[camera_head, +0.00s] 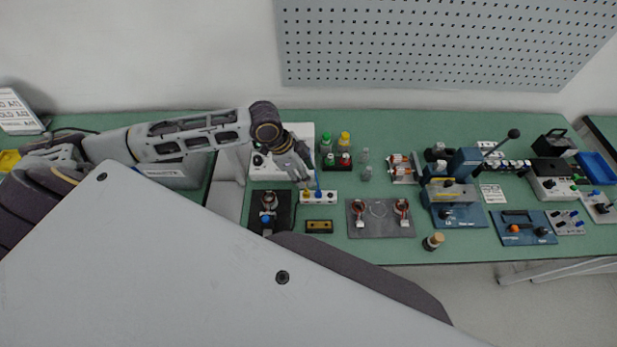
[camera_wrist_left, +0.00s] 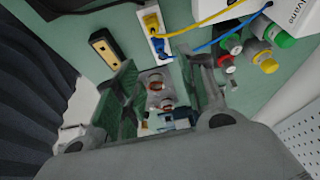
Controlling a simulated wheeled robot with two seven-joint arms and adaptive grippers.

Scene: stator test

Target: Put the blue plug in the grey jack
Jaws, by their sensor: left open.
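The blue plug (camera_head: 318,191) stands on a small white socket block (camera_head: 331,198) just right of my left gripper (camera_head: 304,180). In the left wrist view the blue plug (camera_wrist_left: 160,47), with its blue cable running right, is on the white block (camera_wrist_left: 148,12), below a yellow plug (camera_wrist_left: 152,22). I cannot tell if it is fully seated. I cannot make out the grey jack surely; the plugs may hide it. My left gripper (camera_wrist_left: 166,68) is open, its fingers apart, with nothing visibly held. My right gripper is not in view.
A black and yellow block (camera_head: 320,226) lies in front of the socket block. A grey plate (camera_head: 377,230) with coils is right of it. Capped bottles (camera_head: 344,142) stand behind. A white instrument (camera_wrist_left: 298,14) stands nearby. Several devices fill the bench's right side.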

